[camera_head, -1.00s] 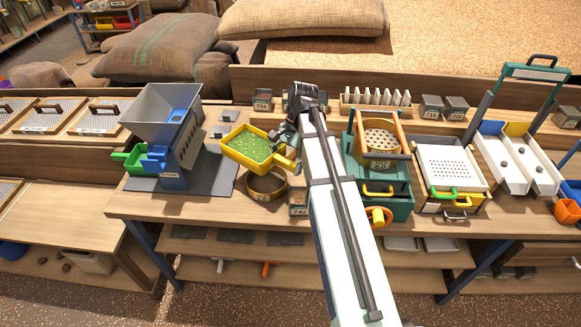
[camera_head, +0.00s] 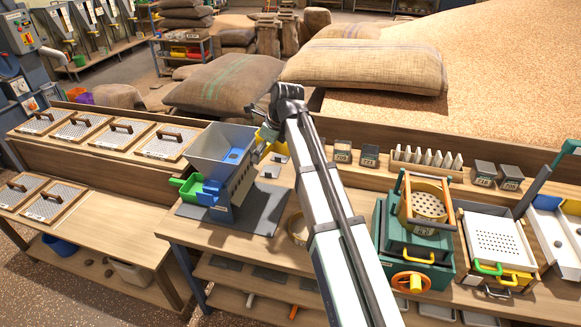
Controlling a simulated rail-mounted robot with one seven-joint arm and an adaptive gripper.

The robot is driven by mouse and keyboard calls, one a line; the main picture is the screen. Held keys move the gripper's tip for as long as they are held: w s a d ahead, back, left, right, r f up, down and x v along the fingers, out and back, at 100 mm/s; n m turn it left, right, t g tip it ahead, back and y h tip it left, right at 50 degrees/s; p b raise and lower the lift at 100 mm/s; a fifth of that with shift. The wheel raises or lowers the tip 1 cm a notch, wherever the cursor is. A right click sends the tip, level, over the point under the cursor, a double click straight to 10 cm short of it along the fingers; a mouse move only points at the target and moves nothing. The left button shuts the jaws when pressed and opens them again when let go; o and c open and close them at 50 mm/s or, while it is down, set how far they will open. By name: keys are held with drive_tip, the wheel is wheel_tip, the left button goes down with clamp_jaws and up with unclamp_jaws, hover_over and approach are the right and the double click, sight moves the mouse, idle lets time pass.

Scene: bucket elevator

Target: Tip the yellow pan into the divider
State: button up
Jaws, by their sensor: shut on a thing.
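The divider (camera_head: 225,150) is a grey hopper on a stand, on a dark mat at the left of the bench. The yellow pan (camera_head: 266,136) is mostly hidden; a small yellow part shows just right of the hopper's rim. My gripper (camera_head: 261,148) is shut on it, beside the hopper's right side. The pan's tilt and its green contents are not visible from here.
A round brass sieve (camera_head: 298,228) stands on the bench, partly behind my arm. A teal sieve stack (camera_head: 422,222) and a white perforated tray (camera_head: 495,240) stand to the right. Lidded trays (camera_head: 165,143) line the left shelf. Sacks (camera_head: 365,68) lie behind the bench.

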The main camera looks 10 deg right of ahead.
drive_tip(key=a+r+p, duration=0.2)
drive_tip(key=a+r, duration=0.1)
drive_tip(key=a, duration=1.6)
drive_tip(key=a+r+p, duration=0.2)
drive_tip(key=a+r, duration=0.1)
drive_tip(key=a, duration=1.6)
drive_tip(key=s+d+r+t+y+b, duration=0.1)
drive_tip(key=d+r+t+y+b, duration=0.2)
drive_tip(key=y, duration=0.7)
drive_tip(key=shift+s+d+r+t, duration=0.2)
drive_tip(key=shift+s+d+t, duration=0.05)
drive_tip(key=shift+d+t, duration=0.9)
drive_tip(key=y+b, duration=0.1)
drive_tip(key=b, duration=0.4)
drive_tip(key=d+r+t+y+b, duration=0.1)
drive_tip(key=b, duration=0.4)
drive_tip(key=shift+s+d+r+b, duration=0.15)
drive_tip(key=shift+s+d+b, duration=0.05)
drive_tip(key=shift+s+b, duration=0.15)
drive_tip(key=d+t+y+b, duration=0.1)
drive_tip(key=b, duration=0.5)
drive_tip(key=s+d+r+t+y+b, duration=0.1)
drive_tip(key=y+b, duration=0.1)
drive_tip(key=b, duration=0.5)
drive_tip(key=shift+d+r+m, duration=0.15)
drive_tip(key=shift+d+m, duration=0.15)
drive_tip(key=shift+m, duration=0.1)
